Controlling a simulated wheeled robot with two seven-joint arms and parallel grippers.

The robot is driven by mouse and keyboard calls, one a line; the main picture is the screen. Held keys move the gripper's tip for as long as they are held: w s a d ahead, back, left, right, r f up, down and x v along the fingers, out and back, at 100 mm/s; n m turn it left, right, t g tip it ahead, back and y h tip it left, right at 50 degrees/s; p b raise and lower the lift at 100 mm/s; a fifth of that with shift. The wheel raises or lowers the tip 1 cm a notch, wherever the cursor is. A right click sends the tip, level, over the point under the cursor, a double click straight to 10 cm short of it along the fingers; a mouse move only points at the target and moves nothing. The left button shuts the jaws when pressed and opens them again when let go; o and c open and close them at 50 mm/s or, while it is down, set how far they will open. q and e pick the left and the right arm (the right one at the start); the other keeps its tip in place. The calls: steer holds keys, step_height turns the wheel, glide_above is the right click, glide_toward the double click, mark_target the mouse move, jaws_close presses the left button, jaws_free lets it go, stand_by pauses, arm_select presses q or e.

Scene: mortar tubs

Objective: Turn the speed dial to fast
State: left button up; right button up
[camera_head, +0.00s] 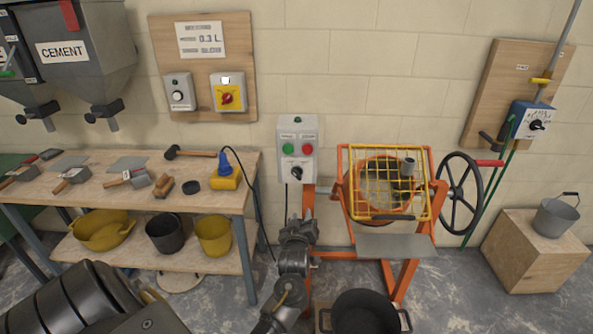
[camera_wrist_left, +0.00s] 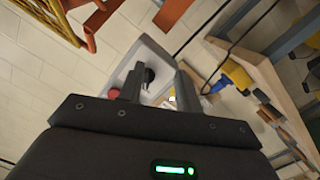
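The speed dial (camera_head: 297,172) is a black knob low on the grey control box (camera_head: 298,130), under a green button (camera_head: 288,148) and a red button (camera_head: 307,149). My left gripper (camera_head: 300,212) points up at the box from just below the dial in the head view. In the left wrist view its two fingers (camera_wrist_left: 158,78) stand apart, with the dial (camera_wrist_left: 149,75) showing between them, nearer one finger. I cannot tell whether a finger touches it. The dial's markings are too small to read. My right gripper is not in view.
An orange mixer with a yellow grid guard (camera_head: 385,180) stands right of the box. A workbench (camera_head: 120,190) with tools is on the left. A blue box with another dial (camera_head: 537,125) hangs far right.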

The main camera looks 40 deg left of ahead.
mark_target(297, 176)
arm_select(q)
step_height(297, 176, up, 7)
steer(key=a+n+y, duration=0.2)
steer(key=p+x, duration=0.3)
steer(key=x, duration=0.7)
steer(key=shift+w+a, duration=0.2)
jaws_close()
